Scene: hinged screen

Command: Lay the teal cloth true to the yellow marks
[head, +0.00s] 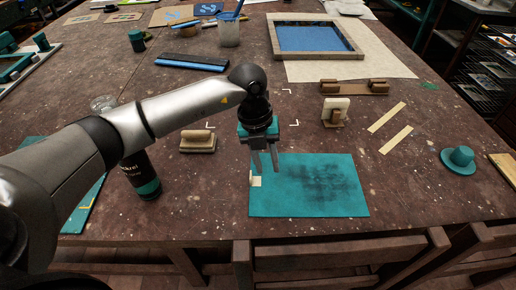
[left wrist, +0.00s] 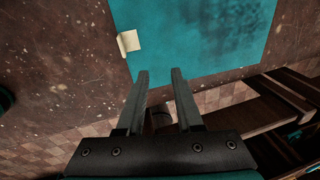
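The teal cloth (head: 300,200) lies flat near the table's front edge, with a dark smudge on its right part. It also shows in the left wrist view (left wrist: 190,45). A cream tab (head: 256,181) sits at its left edge and appears in the left wrist view (left wrist: 129,42). My left gripper (head: 265,168) is open and empty, pointing down above the cloth's left part, near the tab. In the left wrist view its fingers (left wrist: 160,75) are apart with nothing between them. Small pale corner marks (head: 210,126) show on the table behind the cloth. My right gripper is out of view.
A wooden block (head: 198,142) and a dark bottle (head: 140,175) stand left of the cloth. A framed screen (head: 315,40) lies behind. Wooden stools (head: 340,255) stand in front.

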